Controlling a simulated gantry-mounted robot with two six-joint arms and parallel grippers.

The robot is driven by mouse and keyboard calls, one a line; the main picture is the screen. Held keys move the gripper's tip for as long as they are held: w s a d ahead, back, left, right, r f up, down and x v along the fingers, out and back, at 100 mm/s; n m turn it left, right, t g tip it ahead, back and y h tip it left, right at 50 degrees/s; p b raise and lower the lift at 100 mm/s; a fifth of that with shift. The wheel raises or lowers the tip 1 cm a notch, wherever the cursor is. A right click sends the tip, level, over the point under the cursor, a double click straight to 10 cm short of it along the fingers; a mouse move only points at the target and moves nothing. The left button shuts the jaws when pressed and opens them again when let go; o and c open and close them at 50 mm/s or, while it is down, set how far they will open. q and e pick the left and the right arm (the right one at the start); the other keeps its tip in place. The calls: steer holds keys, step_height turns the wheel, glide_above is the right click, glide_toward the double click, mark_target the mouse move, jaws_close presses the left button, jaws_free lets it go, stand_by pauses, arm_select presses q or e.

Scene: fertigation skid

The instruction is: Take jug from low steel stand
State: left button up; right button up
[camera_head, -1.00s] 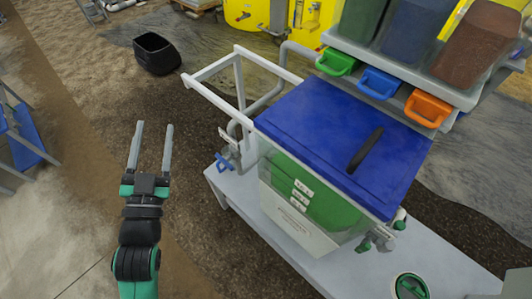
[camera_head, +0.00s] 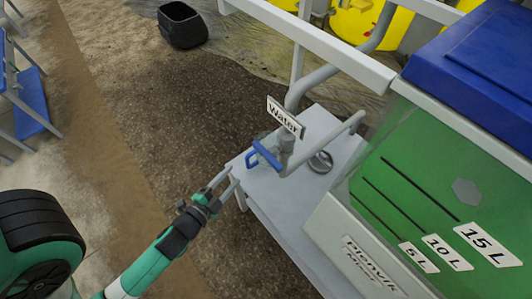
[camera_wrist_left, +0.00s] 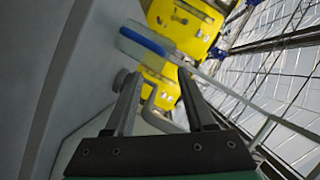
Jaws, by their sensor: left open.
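I cannot make out a jug for certain in either view. A low grey bench (camera_head: 290,205), which may be the steel stand, holds a tap with a blue lever handle (camera_head: 264,155) beside a "Water" sign (camera_head: 285,117). My left gripper (camera_head: 222,181) is open and empty at the bench's left edge, just below and left of the blue handle in the head view. In the left wrist view its open fingers (camera_wrist_left: 158,80) point toward a blue-edged grey piece (camera_wrist_left: 135,42) that I cannot identify. My right gripper is not in view.
A clear tank with green contents (camera_head: 420,190) and a blue lid (camera_head: 480,70) stands at right. A white rail (camera_head: 320,42) runs above the tap. A round dark fitting (camera_head: 320,162) sits on the bench. A black bin (camera_head: 181,25) stands on open ground behind.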

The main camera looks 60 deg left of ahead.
mark_target(248, 158)
arm_select(q)
steer(key=x, duration=0.4)
steer(key=shift+w+a+p, duration=0.25)
steer(key=shift+p, duration=0.05)
steer(key=x, duration=0.5)
steer(key=shift+a+r+b, duration=0.1)
steer(key=shift+b, duration=0.2)
steer(key=shift+s, duration=0.15)
steer(key=shift+c, duration=0.6)
steer(key=c, duration=0.7)
jaws_close()
